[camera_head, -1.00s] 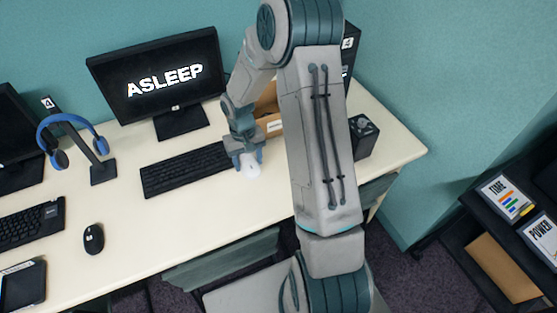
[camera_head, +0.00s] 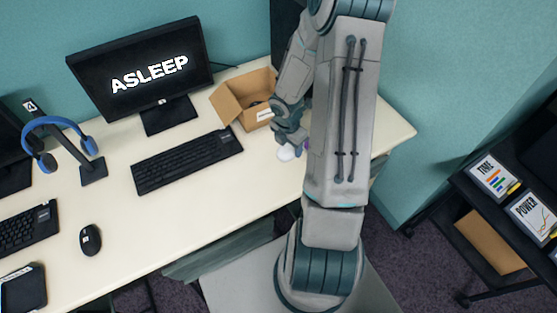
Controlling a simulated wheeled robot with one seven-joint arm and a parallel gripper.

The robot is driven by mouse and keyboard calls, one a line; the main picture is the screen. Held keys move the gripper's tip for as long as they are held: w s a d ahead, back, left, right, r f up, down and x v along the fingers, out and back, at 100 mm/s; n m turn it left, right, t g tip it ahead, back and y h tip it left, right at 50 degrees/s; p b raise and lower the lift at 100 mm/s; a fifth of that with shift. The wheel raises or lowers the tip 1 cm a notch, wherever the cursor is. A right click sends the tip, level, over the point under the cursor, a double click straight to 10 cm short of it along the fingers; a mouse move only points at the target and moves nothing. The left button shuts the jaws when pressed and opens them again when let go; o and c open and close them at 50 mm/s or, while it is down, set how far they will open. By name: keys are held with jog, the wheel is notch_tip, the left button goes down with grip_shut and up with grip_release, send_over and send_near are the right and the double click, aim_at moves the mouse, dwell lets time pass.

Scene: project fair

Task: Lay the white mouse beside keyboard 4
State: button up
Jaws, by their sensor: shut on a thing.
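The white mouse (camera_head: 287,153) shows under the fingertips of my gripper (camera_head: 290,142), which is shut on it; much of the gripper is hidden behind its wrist. The mouse is to the right of the black keyboard (camera_head: 187,161) in front of the "ASLEEP" monitor, with a clear gap between them. I cannot tell whether the mouse touches the desk. No number can be read on this keyboard; a second black keyboard (camera_head: 27,229) lies at the left edge.
An open cardboard box (camera_head: 238,97) stands behind the gripper, close to it. A black mouse (camera_head: 90,240) and a headphone stand (camera_head: 93,170) with blue headphones are on the left. The white desk (camera_head: 215,205) is bare in front of the keyboard.

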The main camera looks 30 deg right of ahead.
jog(key=s+d+n, duration=0.4)
jog(key=n, duration=0.6)
jog(key=n+t+y+b, duration=0.1)
jog(key=n, duration=0.3)
send_over(278, 161)
jog(key=f, duration=0.7)
jog(key=shift+s, duration=0.3)
jog(key=shift+f+b, duration=0.65)
jog(key=shift+f, duration=1.35)
jog(key=o, duration=1)
jog(key=shift+f, duration=0.15)
